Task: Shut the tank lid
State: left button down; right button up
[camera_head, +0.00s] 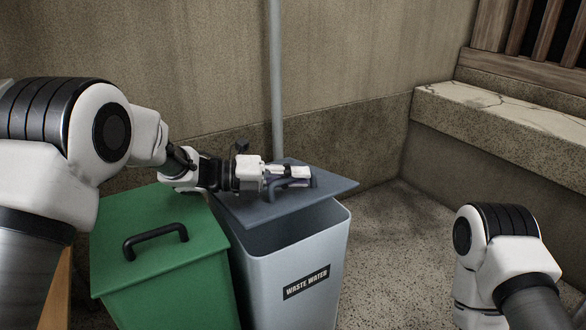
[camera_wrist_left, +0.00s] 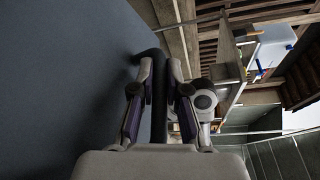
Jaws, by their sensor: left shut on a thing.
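The grey waste water tank (camera_head: 270,285) stands in the middle of the head view with a black label on its front. Its blue-grey lid (camera_head: 335,184) is partly open, and a gap shows the tank's inside below the lid's near edge. My left gripper (camera_head: 297,173) is shut on the lid's dark handle (camera_head: 278,186). In the left wrist view the handle (camera_wrist_left: 159,105) passes between the two fingers, with the lid's flat face (camera_wrist_left: 65,75) filling the left side. My right arm shows at the lower right of the head view, but its gripper is out of view.
A green bin (camera_head: 165,262) with a closed lid and black handle stands close on the left of the tank. A grey pipe (camera_head: 276,75) runs up the wall behind. A stone ledge (camera_head: 500,115) is at the right. The floor (camera_head: 395,235) right of the tank is clear.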

aim_at(302, 192)
pick_arm(q)
jog(key=shift+s+d+f+m+y+b, duration=0.15)
jog(key=shift+f+m+y+b, duration=0.15)
jog(key=shift+f+m, duration=0.2)
jog(key=shift+s+d+f+m+y+b, duration=0.1)
jog(key=shift+s+f+m+y+b, duration=0.1)
jog(key=shift+f+m+b, duration=0.25)
jog(key=shift+s+d+f+m+y+b, duration=0.1)
jog(key=shift+s+f+m+y+b, duration=0.2)
jog(key=shift+f, duration=0.35)
jog(key=shift+w, duration=0.15)
jog(key=c, duration=1.4)
grip_release()
jog(key=shift+c, duration=0.2)
jog(key=shift+a, duration=0.1)
